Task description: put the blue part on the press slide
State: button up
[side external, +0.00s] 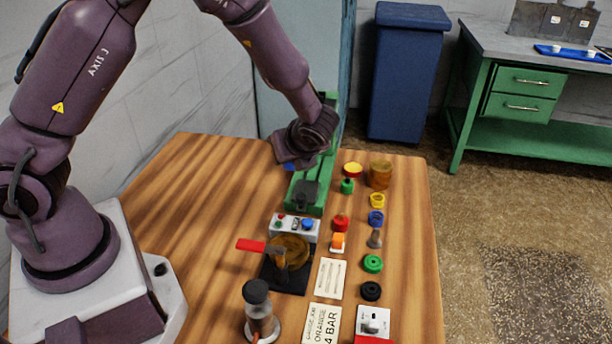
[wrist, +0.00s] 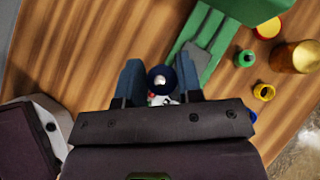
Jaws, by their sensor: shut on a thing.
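My gripper (wrist: 160,82) is shut on the blue part (wrist: 152,77), a dark blue round piece with a pale centre, which shows between the two bluish fingers in the wrist view. In the side view my gripper (side external: 290,166) is above the table, beside and left of the green press (side external: 301,200). A bit of blue shows under it there; I cannot tell finger from part. The press slide (side external: 306,193) is a dark grey plate on the green press bed. It also shows in the wrist view (wrist: 196,58), up and right of the fingers, with nothing on it.
A control box (side external: 296,226) with buttons stands in front of the press. Right of it are a brass cylinder (side external: 380,174), a green-capped piece (side external: 347,186), a yellow ring (side external: 377,200) and a second blue ring (side external: 376,217). The table (side external: 180,200) is clear to the left.

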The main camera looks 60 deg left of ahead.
jog(key=w+f, duration=0.2)
jog(key=f, duration=0.1)
jog(key=w+f, duration=0.2)
jog(key=shift+a+f, duration=0.15)
jog(key=shift+a, duration=0.15)
jog(key=shift+f, duration=1.55)
jog(key=shift+f, duration=0.1)
jog(key=o, duration=1)
